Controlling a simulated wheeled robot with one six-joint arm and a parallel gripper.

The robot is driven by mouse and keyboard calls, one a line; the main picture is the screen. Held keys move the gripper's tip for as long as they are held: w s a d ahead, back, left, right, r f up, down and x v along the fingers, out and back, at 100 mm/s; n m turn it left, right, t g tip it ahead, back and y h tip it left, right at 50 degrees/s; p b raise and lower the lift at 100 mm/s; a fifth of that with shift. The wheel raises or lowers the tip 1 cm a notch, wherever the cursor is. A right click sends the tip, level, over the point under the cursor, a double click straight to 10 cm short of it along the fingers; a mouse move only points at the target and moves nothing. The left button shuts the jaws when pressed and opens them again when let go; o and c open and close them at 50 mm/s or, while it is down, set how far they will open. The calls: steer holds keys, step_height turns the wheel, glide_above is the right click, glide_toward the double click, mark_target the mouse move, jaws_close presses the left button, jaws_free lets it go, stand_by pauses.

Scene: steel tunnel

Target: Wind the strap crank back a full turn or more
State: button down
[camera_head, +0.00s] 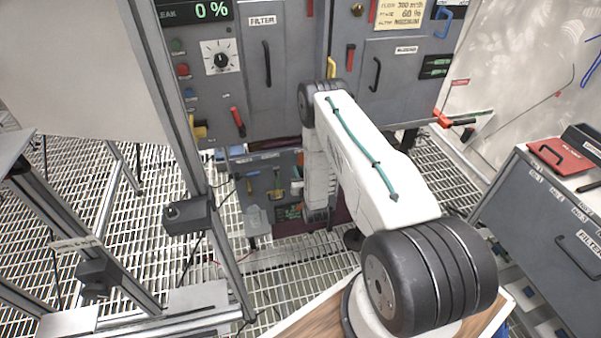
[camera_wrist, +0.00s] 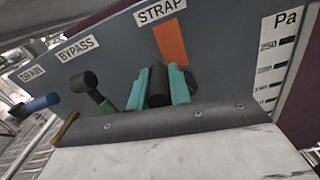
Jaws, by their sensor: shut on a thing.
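In the wrist view, the strap crank's dark grip (camera_wrist: 158,88) stands out from the grey panel below the STRAP label (camera_wrist: 160,10) and an orange strip. My gripper (camera_wrist: 160,76) has its two teal fingers on either side of this grip and is shut on it. The rest of the crank is hidden behind the fingers and my gripper's dark front edge. In the head view my arm covers the crank and my gripper.
Left of the crank are a green-and-black BYPASS handle (camera_wrist: 92,88) and a blue DRAIN handle (camera_wrist: 40,103). A Pa scale (camera_wrist: 276,62) is at right. The head view shows the grey FILTER cabinet (camera_head: 262,70), a metal post (camera_head: 165,90) and a red case (camera_head: 560,156).

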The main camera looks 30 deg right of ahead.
steer(key=c, duration=1.3)
jaws_free()
steer(key=v, duration=0.7)
steer(key=shift+s, duration=0.4)
steer(key=shift+a, duration=0.1)
